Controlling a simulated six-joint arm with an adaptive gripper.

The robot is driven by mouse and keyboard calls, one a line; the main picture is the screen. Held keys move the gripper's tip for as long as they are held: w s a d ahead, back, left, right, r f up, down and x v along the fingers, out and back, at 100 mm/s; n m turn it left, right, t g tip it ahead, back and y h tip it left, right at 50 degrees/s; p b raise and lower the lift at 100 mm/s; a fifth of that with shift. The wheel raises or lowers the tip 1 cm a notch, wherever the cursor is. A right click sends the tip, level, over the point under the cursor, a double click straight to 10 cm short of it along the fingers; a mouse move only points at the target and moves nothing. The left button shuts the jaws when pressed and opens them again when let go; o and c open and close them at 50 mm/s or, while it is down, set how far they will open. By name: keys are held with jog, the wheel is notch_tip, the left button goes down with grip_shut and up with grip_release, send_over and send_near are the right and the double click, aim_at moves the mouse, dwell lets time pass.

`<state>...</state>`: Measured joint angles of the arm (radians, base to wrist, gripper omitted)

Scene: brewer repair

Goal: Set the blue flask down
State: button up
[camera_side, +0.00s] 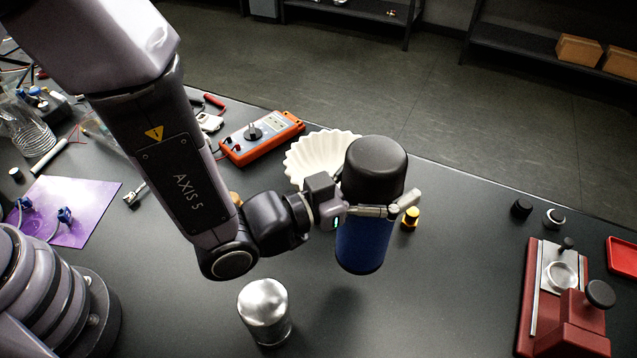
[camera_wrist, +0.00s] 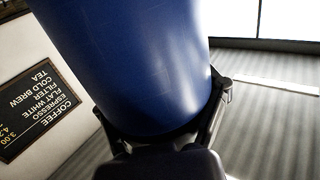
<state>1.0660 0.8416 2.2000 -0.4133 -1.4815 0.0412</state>
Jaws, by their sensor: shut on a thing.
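The blue flask (camera_side: 362,246) with a black cap is upright in the side view, and my gripper (camera_side: 395,211) is shut around it just below the cap. The flask seems to hang above the dark table, with a shadow on the surface below and to the left of it. In the wrist view the flask's blue body (camera_wrist: 140,60) fills the middle, with the fingers of my gripper (camera_wrist: 165,125) on both sides of it. The far side of the flask is hidden.
A silver canister (camera_side: 264,310) stands left of the flask. A white fluted filter (camera_side: 310,158) is behind it, with a small yellow-black part (camera_side: 411,218) to the right. A red press (camera_side: 565,310) stands at the right. The table (camera_side: 450,290) between flask and press is clear.

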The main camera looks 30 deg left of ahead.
jog(key=w+a+f, duration=0.1)
jog(key=w+f, duration=0.1)
jog(key=f, duration=0.4)
jog(key=w+a+f, duration=0.1)
jog(key=a+f, duration=0.1)
jog(key=f, duration=0.4)
jog(key=shift+w+h, duration=0.3)
jog(key=shift+w, duration=0.05)
jog(key=shift+f, duration=0.2)
jog(key=o, duration=1.3)
jog(key=shift+c, duration=0.2)
jog(key=shift+r, duration=0.1)
